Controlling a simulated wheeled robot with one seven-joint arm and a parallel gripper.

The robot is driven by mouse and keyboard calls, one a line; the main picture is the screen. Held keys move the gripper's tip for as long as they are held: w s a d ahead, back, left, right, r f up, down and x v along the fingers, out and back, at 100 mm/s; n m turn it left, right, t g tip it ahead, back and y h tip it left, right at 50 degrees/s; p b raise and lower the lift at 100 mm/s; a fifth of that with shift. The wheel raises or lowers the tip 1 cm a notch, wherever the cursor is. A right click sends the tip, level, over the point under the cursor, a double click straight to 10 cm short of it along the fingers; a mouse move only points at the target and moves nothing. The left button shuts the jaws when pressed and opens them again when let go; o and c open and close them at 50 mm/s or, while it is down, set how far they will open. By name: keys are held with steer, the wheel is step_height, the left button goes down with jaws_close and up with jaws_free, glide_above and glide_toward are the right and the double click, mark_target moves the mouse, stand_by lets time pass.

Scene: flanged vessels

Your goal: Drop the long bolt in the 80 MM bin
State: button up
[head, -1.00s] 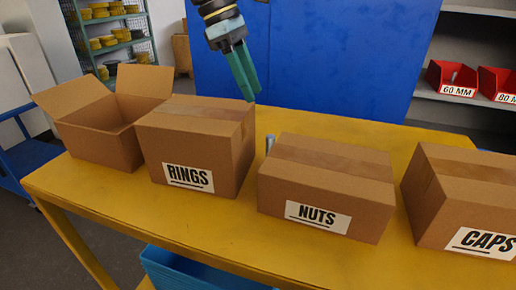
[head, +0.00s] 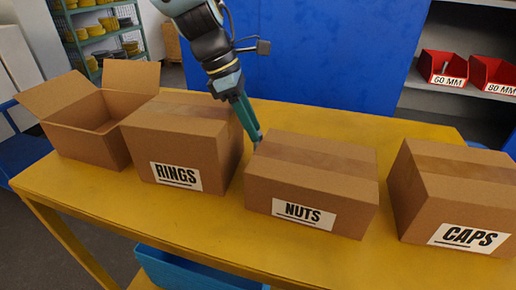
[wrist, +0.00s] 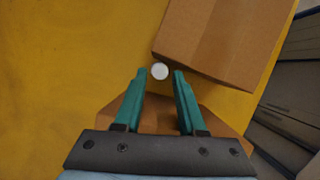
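The long bolt stands upright on the yellow table, and the wrist view looks down on its round grey end (wrist: 160,71). My gripper (head: 255,134) reaches down into the gap between the RINGS box and the NUTS box. In the wrist view its two green fingers (wrist: 161,75) are apart, with the bolt's end between their tips and a gap showing on both sides. In the head view the fingers and the NUTS box mostly hide the bolt. The red 80 MM bin (head: 495,77) sits on the grey shelf at the far right; its inside shows little.
The RINGS box (head: 178,150), NUTS box (head: 312,190) and CAPS box (head: 455,200) stand along the yellow table (head: 75,205). An open carton (head: 90,125) is at the left. The red 60 MM bin (head: 442,67) is left of the 80 MM bin. A blue panel (head: 320,60) stands behind.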

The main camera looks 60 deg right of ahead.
steer(key=shift+s+f, duration=0.2)
steer(key=shift+f, duration=0.35)
steer(key=shift+d, duration=0.1)
jaws_close()
stand_by(0.9)
